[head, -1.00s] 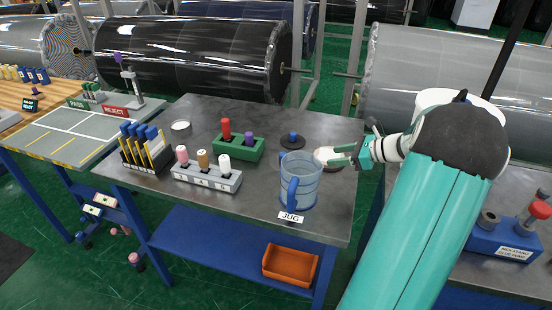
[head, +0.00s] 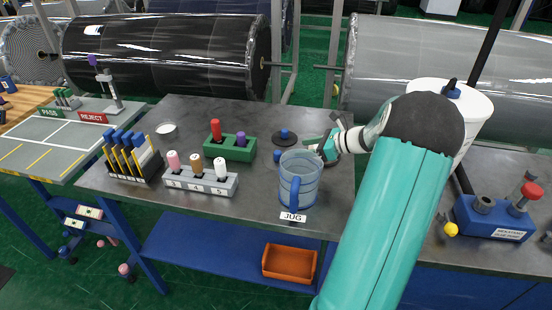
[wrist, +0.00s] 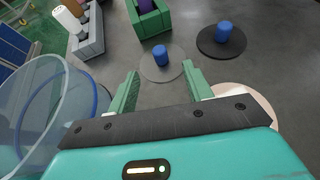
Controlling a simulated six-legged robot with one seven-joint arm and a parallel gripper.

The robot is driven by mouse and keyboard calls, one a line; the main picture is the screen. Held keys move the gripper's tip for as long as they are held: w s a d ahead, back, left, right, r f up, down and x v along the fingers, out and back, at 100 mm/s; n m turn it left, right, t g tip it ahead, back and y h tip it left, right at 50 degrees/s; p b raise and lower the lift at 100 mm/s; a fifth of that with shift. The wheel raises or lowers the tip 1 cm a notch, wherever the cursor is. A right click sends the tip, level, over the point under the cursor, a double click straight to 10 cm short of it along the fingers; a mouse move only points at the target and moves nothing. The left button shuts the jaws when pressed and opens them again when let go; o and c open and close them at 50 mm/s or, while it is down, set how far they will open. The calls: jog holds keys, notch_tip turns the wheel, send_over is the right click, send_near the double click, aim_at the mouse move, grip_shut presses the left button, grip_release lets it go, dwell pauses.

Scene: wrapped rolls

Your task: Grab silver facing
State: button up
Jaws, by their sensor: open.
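The silver facing is a flat grey disc (wrist: 160,72) with a blue knob (wrist: 161,55) standing on it, lying on the table in the wrist view. Its blue knob also shows in the head view (head: 277,156), beside the jug, which hides most of the disc. My gripper (wrist: 160,84) is open and empty. Its two green fingers point at the disc, one on each side of the knob's line, with the knob still beyond the fingertips. In the head view my gripper (head: 317,147) is right of the jug.
A clear blue jug (head: 300,178) stands close on the gripper's left. A black disc with a blue knob (wrist: 221,42) lies beyond to the right. A pinkish disc (wrist: 258,98) lies under the gripper's right side. Grey (head: 201,181) and green (head: 230,148) tube racks stand left.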

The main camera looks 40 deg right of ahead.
aim_at(278, 152)
jog(key=x, duration=0.8)
jog(key=shift+w+a+f, duration=0.2)
jog(key=shift+a+f, duration=0.05)
jog(key=shift+a, duration=0.05)
jog(key=c, duration=1.1)
